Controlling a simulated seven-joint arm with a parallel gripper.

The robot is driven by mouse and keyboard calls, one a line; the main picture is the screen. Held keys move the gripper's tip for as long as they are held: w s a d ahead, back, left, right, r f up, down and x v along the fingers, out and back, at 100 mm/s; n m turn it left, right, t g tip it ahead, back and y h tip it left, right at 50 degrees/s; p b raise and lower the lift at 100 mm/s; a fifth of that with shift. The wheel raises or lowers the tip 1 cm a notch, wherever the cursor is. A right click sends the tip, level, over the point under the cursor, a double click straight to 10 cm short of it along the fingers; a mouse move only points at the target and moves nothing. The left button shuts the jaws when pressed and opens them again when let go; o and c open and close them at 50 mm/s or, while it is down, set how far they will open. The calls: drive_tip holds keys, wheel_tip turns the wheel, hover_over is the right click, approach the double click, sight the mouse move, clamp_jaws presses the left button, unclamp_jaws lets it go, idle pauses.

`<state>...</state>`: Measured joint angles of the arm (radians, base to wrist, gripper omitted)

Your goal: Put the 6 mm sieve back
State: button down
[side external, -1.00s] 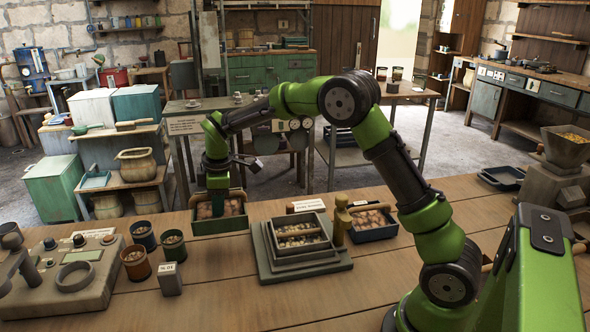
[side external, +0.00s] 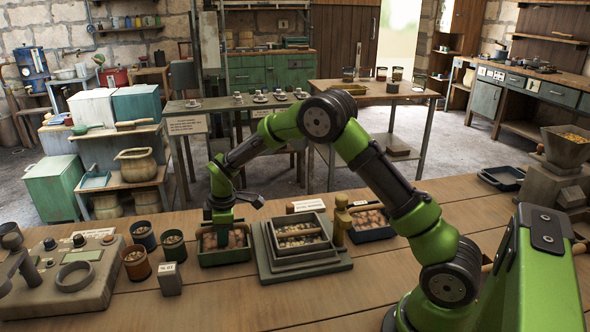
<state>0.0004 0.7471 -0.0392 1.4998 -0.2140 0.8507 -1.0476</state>
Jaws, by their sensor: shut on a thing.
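A dark green square tray (side external: 224,258) of brown lumps stands on the bench in the middle left. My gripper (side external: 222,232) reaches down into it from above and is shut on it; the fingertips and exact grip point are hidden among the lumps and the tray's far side. To its right, a stack of grey square sieve frames (side external: 302,258) sits on a stepped base, with pale pieces and a wooden bar across the top frame. I cannot read a 6 mm mark on any part, so I cannot tell which is the 6 mm sieve.
A dark tray of brown lumps (side external: 371,233) and a brass-coloured post (side external: 341,222) stand right of the stack. Several cups (side external: 136,263), a small labelled block (side external: 169,280) and a grey panel (side external: 70,280) stand to the left. The front of the bench is clear.

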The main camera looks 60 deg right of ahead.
drive_tip(key=shift+f, duration=0.15)
drive_tip(key=c, duration=1)
unclamp_jaws()
drive_tip(key=s+a+r+m+t, duration=0.1)
drive_tip(key=s+r, duration=0.2)
drive_tip(key=r, duration=0.6)
drive_tip(key=s+r+m, duration=0.1)
drive_tip(key=s+r, duration=0.3)
drive_tip(key=r, duration=0.5)
drive_tip(key=s+a+r+m+t, duration=0.1)
drive_tip(key=s+m, duration=0.2)
drive_tip(key=s, duration=0.4)
drive_tip(key=s+a+r+m+t+y, duration=0.1)
drive_tip(key=s+m, duration=0.3)
drive_tip(key=s, duration=0.3)
drive_tip(key=s+a+r+m+t+y, duration=0.1)
drive_tip(key=s+a+r+m+t, duration=0.1)
drive_tip(key=s+m, duration=0.2)
drive_tip(key=shift+s+r, duration=0.1)
drive_tip(key=shift+s, duration=1.8)
